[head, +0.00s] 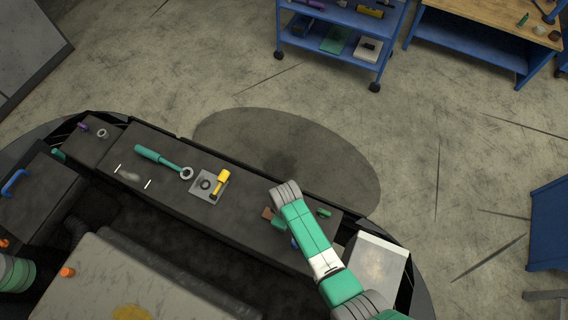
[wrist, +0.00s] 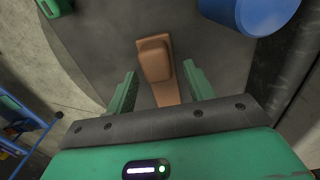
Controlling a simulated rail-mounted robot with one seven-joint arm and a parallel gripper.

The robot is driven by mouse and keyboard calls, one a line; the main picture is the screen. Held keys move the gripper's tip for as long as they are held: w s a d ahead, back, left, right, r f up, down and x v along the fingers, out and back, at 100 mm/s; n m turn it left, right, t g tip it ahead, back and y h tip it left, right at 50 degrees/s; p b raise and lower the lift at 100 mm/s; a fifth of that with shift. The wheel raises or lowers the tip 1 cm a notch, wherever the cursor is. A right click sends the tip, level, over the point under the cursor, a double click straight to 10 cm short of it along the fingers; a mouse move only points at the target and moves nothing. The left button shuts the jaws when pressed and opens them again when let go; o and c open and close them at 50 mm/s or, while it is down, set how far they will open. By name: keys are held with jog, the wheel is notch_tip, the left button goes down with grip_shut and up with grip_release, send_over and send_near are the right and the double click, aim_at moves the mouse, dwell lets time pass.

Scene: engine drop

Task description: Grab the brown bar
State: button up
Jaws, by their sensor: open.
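The brown bar (wrist: 155,62) shows in the wrist view, lying on a dark surface. It has a raised block at its far end, and its near part runs down between the fingers. My gripper (wrist: 158,80) is open, with one green finger on each side of the bar and no clear contact visible. In the head view a small brown piece (head: 267,213) shows at the left of my gripper (head: 276,222), above the dark bench. My arm hides most of that spot.
The dark bench (head: 150,195) holds a green ring wrench (head: 163,161), and a yellow-handled tool (head: 221,181) on a grey plate (head: 203,190). A blue cylinder (wrist: 250,12) stands at the upper right in the wrist view. A small green part (head: 323,212) lies right of my arm.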

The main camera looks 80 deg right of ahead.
grip_shut()
notch_tip(320, 180, up, 10)
jog(key=p, duration=0.1)
jog(key=shift+p, duration=0.4)
